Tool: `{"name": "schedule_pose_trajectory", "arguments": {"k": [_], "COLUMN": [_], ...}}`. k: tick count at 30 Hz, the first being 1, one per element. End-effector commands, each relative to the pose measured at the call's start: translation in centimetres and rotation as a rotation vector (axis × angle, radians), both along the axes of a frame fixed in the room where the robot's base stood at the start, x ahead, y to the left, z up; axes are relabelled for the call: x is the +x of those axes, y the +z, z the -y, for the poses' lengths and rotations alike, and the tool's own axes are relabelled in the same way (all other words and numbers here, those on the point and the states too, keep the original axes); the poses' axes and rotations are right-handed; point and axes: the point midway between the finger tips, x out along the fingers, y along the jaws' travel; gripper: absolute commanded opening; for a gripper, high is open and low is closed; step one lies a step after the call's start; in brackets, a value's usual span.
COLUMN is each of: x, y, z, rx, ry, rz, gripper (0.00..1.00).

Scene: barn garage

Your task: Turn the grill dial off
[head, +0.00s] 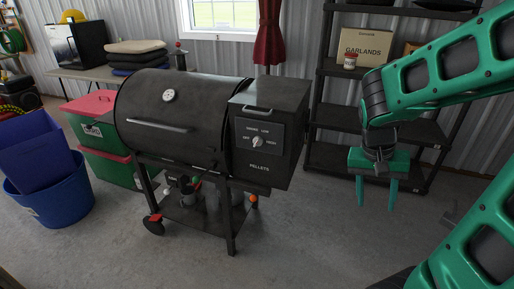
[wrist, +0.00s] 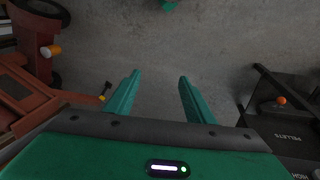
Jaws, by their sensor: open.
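The grill dial (head: 257,142) is a small white knob on the dark control panel of the pellet box, with small labels around it. The labels are too small to read surely; the knob appears tilted. The black pellet grill (head: 175,100) stands in the middle of the head view. My gripper (head: 377,205) hangs to the right of the grill, fingers pointing down, open and empty, apart from the dial. In the wrist view its two green fingers (wrist: 158,85) are spread over bare floor. Part of the grill's pellet box (wrist: 275,137) shows at the lower right there; the dial is hidden.
A dark shelf rack (head: 325,120) stands behind my gripper, with a garlands box (head: 366,45) on it. Blue bins (head: 60,195) and green totes (head: 105,165) stand left of the grill. A reddish machine (wrist: 28,95) is at the wrist view's left. The floor in front is clear.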

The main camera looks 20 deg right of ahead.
Motion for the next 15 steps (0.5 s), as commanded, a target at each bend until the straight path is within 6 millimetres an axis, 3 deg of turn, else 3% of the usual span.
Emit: {"name": "schedule_pose_trajectory", "arguments": {"k": [8, 15], "x": [8.6, 16.2], "y": [-2.9, -4.2], "z": [0.4, -1.8], "rx": [-0.295, -0.556], "ry": [-0.053, -0.024], "rz": [0.058, 0.215], "gripper": [0.49, 0.49]}}
